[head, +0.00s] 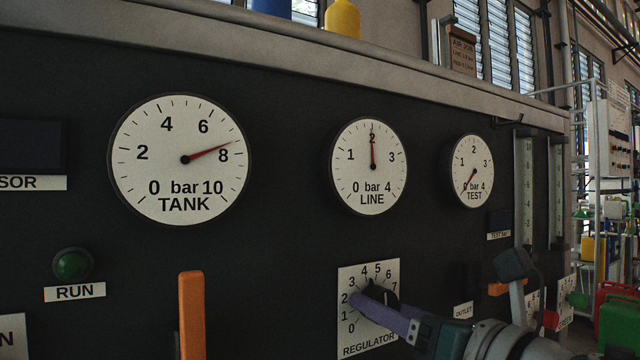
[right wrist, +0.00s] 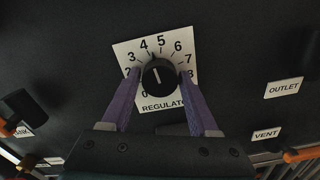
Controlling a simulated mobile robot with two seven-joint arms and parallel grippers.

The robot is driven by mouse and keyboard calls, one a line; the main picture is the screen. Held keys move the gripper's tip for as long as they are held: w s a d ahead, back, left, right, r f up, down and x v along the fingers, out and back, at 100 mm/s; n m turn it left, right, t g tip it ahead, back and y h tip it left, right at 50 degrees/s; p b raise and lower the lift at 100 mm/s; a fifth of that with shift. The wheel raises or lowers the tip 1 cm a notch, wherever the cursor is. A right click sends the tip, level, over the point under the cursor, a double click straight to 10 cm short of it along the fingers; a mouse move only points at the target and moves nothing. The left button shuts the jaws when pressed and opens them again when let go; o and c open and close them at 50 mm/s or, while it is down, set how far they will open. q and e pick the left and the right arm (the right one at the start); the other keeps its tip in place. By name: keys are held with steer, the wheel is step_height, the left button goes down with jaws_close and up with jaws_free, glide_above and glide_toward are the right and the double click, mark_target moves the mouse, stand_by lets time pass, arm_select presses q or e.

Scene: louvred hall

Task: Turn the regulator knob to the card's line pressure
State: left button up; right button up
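In the head view the gripper (head: 370,298) hides part of the knob. The LINE gauge (head: 370,180) needle stands at about 2 bar. The brown card (head: 463,52) sits on the top ledge; its lines are too small to read. My left gripper is out of view.
The TANK gauge (head: 180,175) reads between 7 and 8, and the TEST gauge (head: 473,165) about 0. An orange lever (head: 191,315) stands left of the regulator. OUTLET (right wrist: 284,87) and VENT (right wrist: 266,134) labels lie to its right. A yellow bottle (head: 342,18) stands on the ledge.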

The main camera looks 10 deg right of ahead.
steer(key=o, duration=0.3)
steer(key=shift+s, duration=0.2)
steer(key=s+d+n+p, duration=0.3)
steer(key=s+n, duration=0.1)
steer(key=s, duration=0.5)
steer(key=shift+d+x, duration=0.2)
steer(key=shift+x, duration=4.8)
steer(key=shift+c, duration=0.3)
jaws_close()
